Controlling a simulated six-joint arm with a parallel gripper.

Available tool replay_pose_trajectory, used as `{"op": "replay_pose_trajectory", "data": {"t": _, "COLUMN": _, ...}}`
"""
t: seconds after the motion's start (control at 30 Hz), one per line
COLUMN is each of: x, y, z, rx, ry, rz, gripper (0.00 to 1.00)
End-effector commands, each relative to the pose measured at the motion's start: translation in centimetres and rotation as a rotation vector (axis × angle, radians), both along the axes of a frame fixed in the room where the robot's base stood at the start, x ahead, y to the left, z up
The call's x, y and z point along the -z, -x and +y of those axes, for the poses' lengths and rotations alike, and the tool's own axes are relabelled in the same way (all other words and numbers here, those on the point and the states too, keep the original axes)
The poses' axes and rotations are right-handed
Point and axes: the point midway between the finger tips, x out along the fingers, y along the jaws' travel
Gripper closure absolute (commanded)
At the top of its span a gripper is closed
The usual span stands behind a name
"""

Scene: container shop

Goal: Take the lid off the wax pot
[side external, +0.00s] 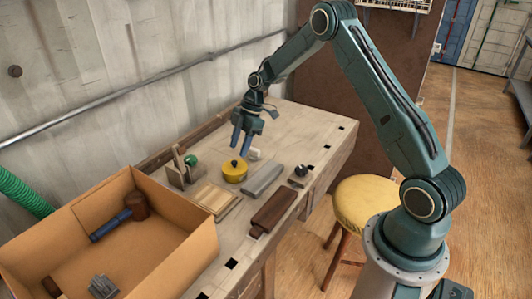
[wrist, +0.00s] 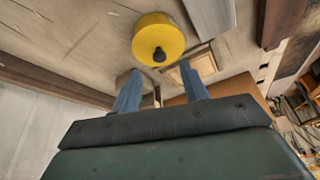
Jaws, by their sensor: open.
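The yellow wax pot (side external: 234,175) stands on the workbench with its lid (side external: 234,164) on, a small dark knob at the top. In the wrist view the yellow lid (wrist: 152,35) with its dark knob (wrist: 159,55) shows just beyond the fingertips. My gripper (side external: 241,146) is above the pot, apart from it, fingers pointing down. It is open and empty, with its two blue fingers spread in the wrist view (wrist: 163,82). The lower pot body is mostly hidden under the lid in the wrist view.
A grey block (side external: 262,180) and a brown block (side external: 273,210) lie right of the pot. A wooden holder with a green knob (side external: 190,160) stands left. A large open box (side external: 190,262) holds a mallet (side external: 120,218). The bench's far right is clear.

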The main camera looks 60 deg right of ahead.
Motion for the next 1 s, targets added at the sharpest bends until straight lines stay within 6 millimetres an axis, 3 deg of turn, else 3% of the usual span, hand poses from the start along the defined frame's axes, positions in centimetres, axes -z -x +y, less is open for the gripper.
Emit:
{"op": "replay_pose_trajectory", "data": {"t": 0.53, "x": 4.4, "y": -0.6, "z": 1.6, "rx": 0.0, "ry": -0.001, "rz": 0.002, "gripper": 0.56}}
{"op": "replay_pose_trajectory", "data": {"t": 1.0, "x": 4.8, "y": -0.7, "z": 1.7, "rx": 0.001, "ry": 0.001, "rz": 0.001, "gripper": 0.56}}
